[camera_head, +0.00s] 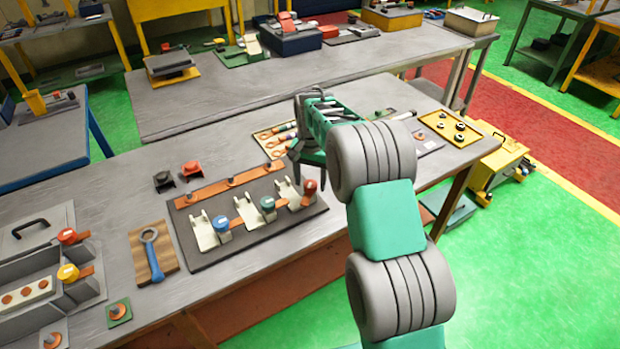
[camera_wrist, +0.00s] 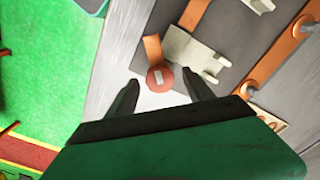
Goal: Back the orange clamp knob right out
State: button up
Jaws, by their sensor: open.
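An orange-red clamp knob (camera_head: 310,187) stands at the right end of a dark base plate (camera_head: 240,242), beside a cream bracket (camera_head: 292,193). In the wrist view the knob (camera_wrist: 159,77) looks round, with a pale mark on top and an orange strip (camera_wrist: 153,47) beside it. My gripper (camera_head: 308,174) is open, its fingers pointing down at the knob. In the wrist view the knob lies between the two fingertips (camera_wrist: 161,84), with a gap on each side. I cannot tell whether the tips are above it or level with it.
A blue knob (camera_head: 221,223) and a green knob (camera_head: 267,204) stand on the same plate, left of the orange-red one. A blue wrench (camera_head: 150,255) lies to the left. The table's front edge is close.

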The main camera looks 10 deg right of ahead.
jog(key=shift+f, duration=0.15)
grip_shut()
dwell(0.6)
